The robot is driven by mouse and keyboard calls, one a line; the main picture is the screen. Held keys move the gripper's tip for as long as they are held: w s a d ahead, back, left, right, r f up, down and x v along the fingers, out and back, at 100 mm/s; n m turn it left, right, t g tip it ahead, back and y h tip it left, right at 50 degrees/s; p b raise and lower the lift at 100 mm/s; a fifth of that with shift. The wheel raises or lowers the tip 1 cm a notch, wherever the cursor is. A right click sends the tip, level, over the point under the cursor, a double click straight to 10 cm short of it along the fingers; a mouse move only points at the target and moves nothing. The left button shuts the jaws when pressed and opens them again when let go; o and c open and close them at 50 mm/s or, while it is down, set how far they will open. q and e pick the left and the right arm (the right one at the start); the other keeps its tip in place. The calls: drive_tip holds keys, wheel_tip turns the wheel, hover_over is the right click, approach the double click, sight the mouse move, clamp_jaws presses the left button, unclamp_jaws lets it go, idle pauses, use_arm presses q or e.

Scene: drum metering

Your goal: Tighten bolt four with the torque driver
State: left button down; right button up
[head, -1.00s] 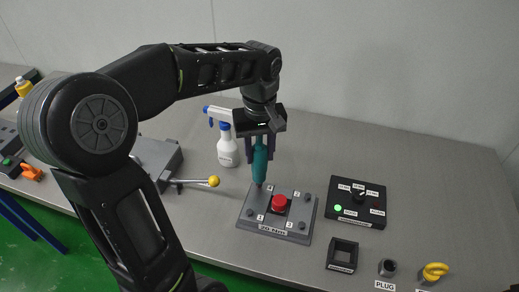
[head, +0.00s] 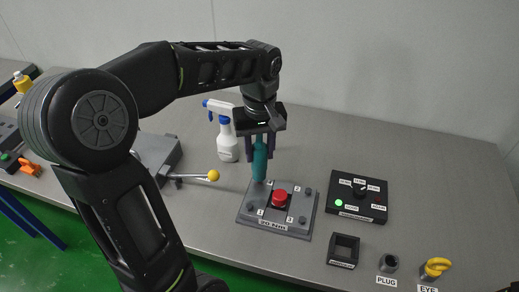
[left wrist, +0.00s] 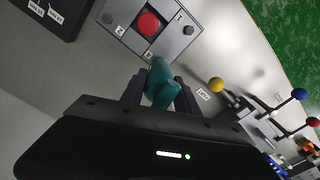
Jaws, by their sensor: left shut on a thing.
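My left gripper (head: 260,153) is shut on the teal torque driver (head: 260,162), which it holds upright, pointing down. The driver's lower end is at the far left corner of the grey plate (head: 243,218) and hides the bolt spot there. I cannot tell whether the tip touches a bolt. Bolts show at the plate's other corners, near labels 1, 2 and 3. A red button (head: 280,196) sits mid-plate. The left wrist view also shows the driver (left wrist: 160,85), in front of the plate (left wrist: 128,12). My right gripper is not in view.
A spray bottle (head: 228,146) stands behind the driver. A lever with a yellow knob (head: 213,175) reaches toward the plate from the left. A black dial panel (head: 375,209), a square black frame (head: 343,250), a plug (head: 388,263) and a yellow eye (head: 436,267) are to the right.

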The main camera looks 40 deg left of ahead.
sight(260, 136)
use_arm(q)
drive_tip(key=shift+f+b, duration=0.55)
drive_tip(key=shift+f, duration=0.25)
idle(1.5)
drive_tip(key=shift+r, duration=0.15)
idle(0.8)
drive_tip(key=shift+r+p, duration=1.95)
drive_tip(key=shift+r, duration=0.45)
drive_tip(key=shift+f, duration=0.1)
